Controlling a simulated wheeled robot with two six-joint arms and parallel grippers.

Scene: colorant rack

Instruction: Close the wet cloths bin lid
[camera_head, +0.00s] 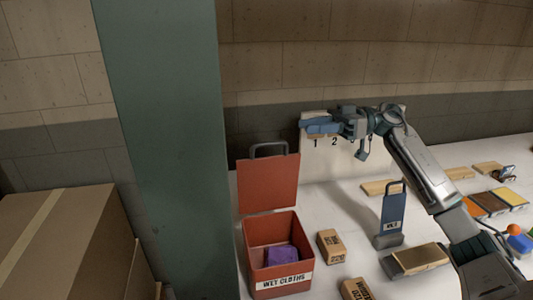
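The red wet cloths bin (289,225) stands on the white table, left of centre, with a "WET CLOTHS" label on its front. Its red lid (268,188) stands upright at the bin's back, open, with a dark handle (268,148) on its top edge. A purple cloth (281,255) lies inside the bin. My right gripper (312,124) points left, above and to the right of the lid, apart from it in the picture. Its fingers are too small and overlapped to tell open from shut. My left gripper is not in view.
A white board marked "1" and "2" (345,165) is behind my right gripper. Right of the bin are small labelled boxes (331,246), a blue upright panel (393,215) and coloured blocks (492,204). A green pillar (165,150) and cardboard box (75,245) stand left.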

